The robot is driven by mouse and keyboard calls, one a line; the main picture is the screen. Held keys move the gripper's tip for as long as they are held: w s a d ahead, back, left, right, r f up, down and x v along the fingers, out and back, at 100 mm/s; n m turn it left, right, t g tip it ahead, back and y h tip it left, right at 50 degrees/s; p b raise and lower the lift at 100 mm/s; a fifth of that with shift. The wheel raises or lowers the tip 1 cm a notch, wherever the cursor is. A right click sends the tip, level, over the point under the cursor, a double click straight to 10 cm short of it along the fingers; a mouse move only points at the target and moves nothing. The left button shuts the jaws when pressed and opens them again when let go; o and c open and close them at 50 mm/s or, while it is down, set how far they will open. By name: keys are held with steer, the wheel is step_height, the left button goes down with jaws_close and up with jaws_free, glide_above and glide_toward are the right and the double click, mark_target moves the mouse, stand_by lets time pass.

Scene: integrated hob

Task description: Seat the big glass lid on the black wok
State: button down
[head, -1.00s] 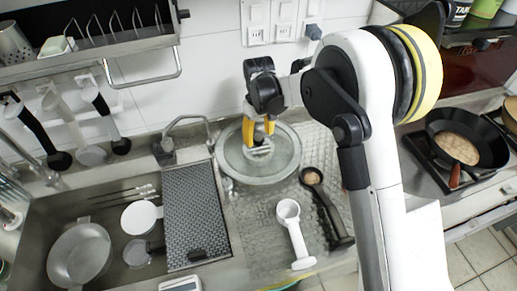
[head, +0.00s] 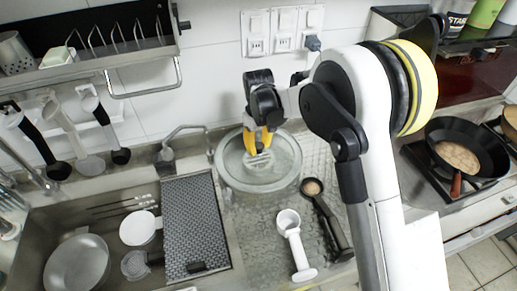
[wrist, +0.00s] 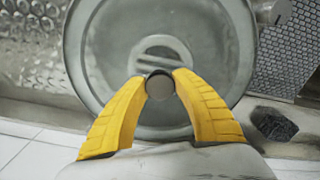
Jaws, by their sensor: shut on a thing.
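The big round glass lid (head: 230,172) lies on the ridged metal drainboard behind the sink area, below the wall sockets. It also fills much of the wrist view (wrist: 100,55). My gripper (head: 259,150) is above its middle, with the yellow fingers shut on the lid's knob (wrist: 160,86). No gap between lid and drainboard can be made out. The black wok (head: 486,143) stands on the hob at the far right, well away from my gripper. It is uncovered, with something light brown inside and a reddish-brown handle toward the front.
A white scoop (head: 291,236) and a dark-handled tool (head: 327,222) lie in front of the lid. The sink (head: 45,215) with pans and a grey mat (head: 195,220) is to the left. A tap (head: 168,150) stands beside the lid. Another pan (head: 511,120) edges the wok.

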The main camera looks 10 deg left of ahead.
mark_target(258, 145)
step_height(258, 145, up, 3)
steer(key=shift+r+p, duration=0.2)
steer(key=shift+p, duration=0.55)
steer(key=w+d+r+p, duration=0.3)
steer(key=d+r, duration=0.3)
steer(key=d, duration=0.4)
steer(key=shift+w+d+r, duration=0.25)
steer(key=shift+w+d, duration=0.1)
steer(key=shift+w, duration=0.5)
steer(key=c, duration=2.1)
jaws_free()
steer(key=shift+d+p, duration=0.1)
steer(key=shift+p, duration=0.2)
jaws_close()
